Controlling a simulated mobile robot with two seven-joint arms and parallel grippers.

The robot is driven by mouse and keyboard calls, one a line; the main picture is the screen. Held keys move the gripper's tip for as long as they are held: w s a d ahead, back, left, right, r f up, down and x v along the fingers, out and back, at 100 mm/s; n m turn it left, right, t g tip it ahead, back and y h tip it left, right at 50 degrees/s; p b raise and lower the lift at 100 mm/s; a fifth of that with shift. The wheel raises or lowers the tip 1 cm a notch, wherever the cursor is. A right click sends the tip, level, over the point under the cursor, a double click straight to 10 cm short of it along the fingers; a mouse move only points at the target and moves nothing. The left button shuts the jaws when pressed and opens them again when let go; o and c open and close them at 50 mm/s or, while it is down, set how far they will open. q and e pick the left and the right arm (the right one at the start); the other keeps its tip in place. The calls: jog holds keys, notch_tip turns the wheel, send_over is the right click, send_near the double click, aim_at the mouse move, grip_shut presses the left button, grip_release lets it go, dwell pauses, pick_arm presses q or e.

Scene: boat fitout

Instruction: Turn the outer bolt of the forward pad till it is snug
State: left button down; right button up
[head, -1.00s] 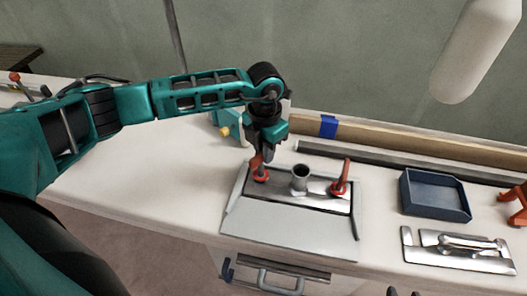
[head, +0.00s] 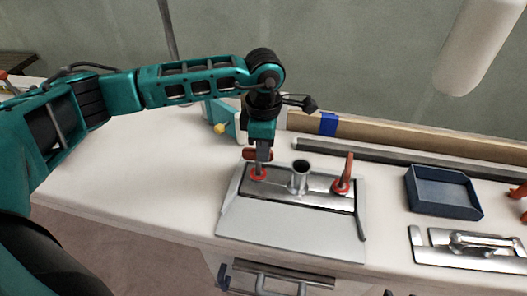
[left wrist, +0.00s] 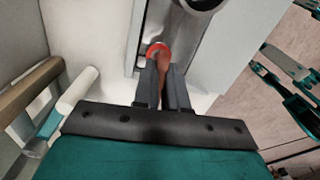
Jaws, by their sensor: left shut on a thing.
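The forward pad (head: 320,190) is a shiny metal plate with a short upright pipe (head: 300,176), set on a pale grey base on the bench. A red-handled bolt stands at each end: the left bolt (head: 258,174) and the right bolt (head: 342,186), whose handle points up. My left gripper (head: 263,158) comes down over the left bolt, shut on its red handle. In the left wrist view the fingers (left wrist: 163,85) close around the red-brown handle, with the red collar (left wrist: 158,49) just beyond the tips. The bolt's thread is hidden.
A dark blue open tray (head: 443,207) and a metal fitting (head: 470,245) lie to the right. A long rail (head: 400,163) and a board with blue tape (head: 328,124) run along the back. The white bench left of the pad is clear.

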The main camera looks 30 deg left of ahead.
pick_arm(q)
jog(key=shift+r+m+b, duration=0.1)
jog(key=shift+m+b, duration=0.45)
jog(key=shift+m, duration=0.65)
pick_arm(e)
jog(key=shift+w+a+f, duration=0.15)
jog(key=shift+w+f, duration=0.05)
jog(key=shift+f, duration=0.05)
pick_arm(q)
jog(key=shift+m, duration=0.4)
pick_arm(e)
jog(key=shift+w+a+r, duration=0.1)
jog(key=shift+w+r, duration=0.05)
jog(key=shift+r, duration=0.05)
pick_arm(q)
jog(key=c, duration=1.2)
grip_release()
jog(key=shift+s, duration=0.15)
pick_arm(e)
jog(key=shift+f, duration=0.2)
pick_arm(q)
jog(key=shift+o, duration=0.2)
notch_tip(320, 180, up, 13)
jog(key=shift+p, duration=0.4)
pick_arm(e)
jog(key=shift+s+d+r, duration=0.2)
jog(key=shift+s+d, duration=0.1)
